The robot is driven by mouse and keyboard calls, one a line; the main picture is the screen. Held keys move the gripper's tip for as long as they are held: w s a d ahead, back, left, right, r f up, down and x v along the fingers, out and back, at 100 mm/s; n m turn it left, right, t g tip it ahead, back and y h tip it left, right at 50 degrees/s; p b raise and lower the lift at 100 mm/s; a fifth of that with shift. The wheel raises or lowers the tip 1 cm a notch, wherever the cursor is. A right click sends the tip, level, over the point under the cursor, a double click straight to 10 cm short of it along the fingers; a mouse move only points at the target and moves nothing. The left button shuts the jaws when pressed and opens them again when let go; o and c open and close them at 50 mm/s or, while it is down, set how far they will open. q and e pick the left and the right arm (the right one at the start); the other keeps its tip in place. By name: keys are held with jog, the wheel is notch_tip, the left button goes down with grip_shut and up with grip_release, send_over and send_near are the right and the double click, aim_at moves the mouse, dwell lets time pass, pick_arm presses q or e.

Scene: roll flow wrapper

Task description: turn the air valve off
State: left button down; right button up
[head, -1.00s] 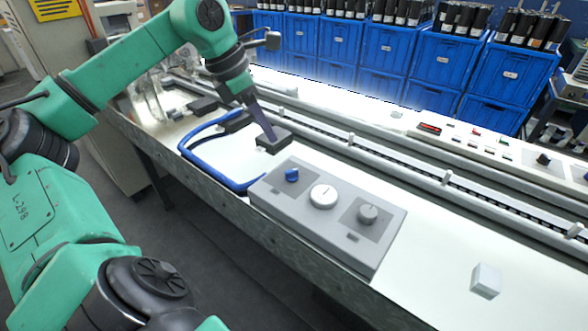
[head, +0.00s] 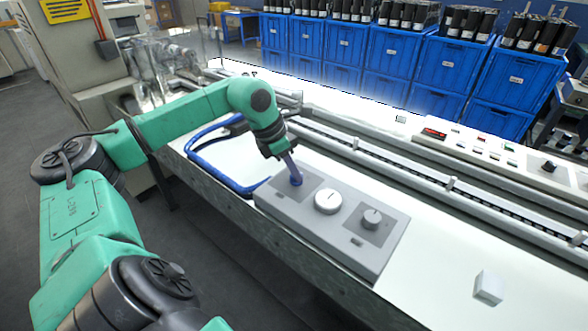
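A grey control box (head: 300,216) lies on the white bench. At its left end is the blue valve knob (head: 296,182), with a blue hose (head: 214,170) curving away beside the box. My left gripper (head: 295,178) points down at the blue knob, its tip touching or just above it. The gripper hides most of the knob, so I cannot tell whether the fingers are closed on it. A white round dial (head: 328,202) sits mid-box and a grey knob (head: 371,217) at its right end. My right gripper is not in view.
A white block (head: 488,287) sits on the bench at the right. A rail conveyor (head: 400,165) runs behind the box, with a button panel (head: 480,145) beyond. Blue crates (head: 390,72) stand at the back. The bench between box and block is clear.

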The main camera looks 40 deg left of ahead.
pick_arm(q)
jog(key=shift+n, duration=0.4)
jog(key=shift+d+r+n+y, duration=0.15)
jog(key=shift+n+y, duration=0.35)
jog(key=shift+n, duration=0.5)
jog(key=n+y+p, duration=0.1)
jog(key=n, duration=0.1)
jog(key=n+p, duration=0.2)
jog(key=shift+d+r+t+y, duration=0.1)
jog(key=shift+t+y, duration=0.2)
jog(key=shift+y, duration=0.1)
jog(key=n, duration=0.2)
jog(key=shift+n+y+p, duration=0.35)
jog(key=shift+n+y, duration=0.05)
jog(key=shift+d+n+y, duration=0.1)
jog(key=shift+n+y, duration=0.3)
jog(key=shift+n, duration=0.8)
jog(key=c, duration=0.9)
grip_release()
jog(key=shift+f, duration=0.2)
jog(key=shift+o, duration=0.2)
jog(key=shift+g, duration=0.4)
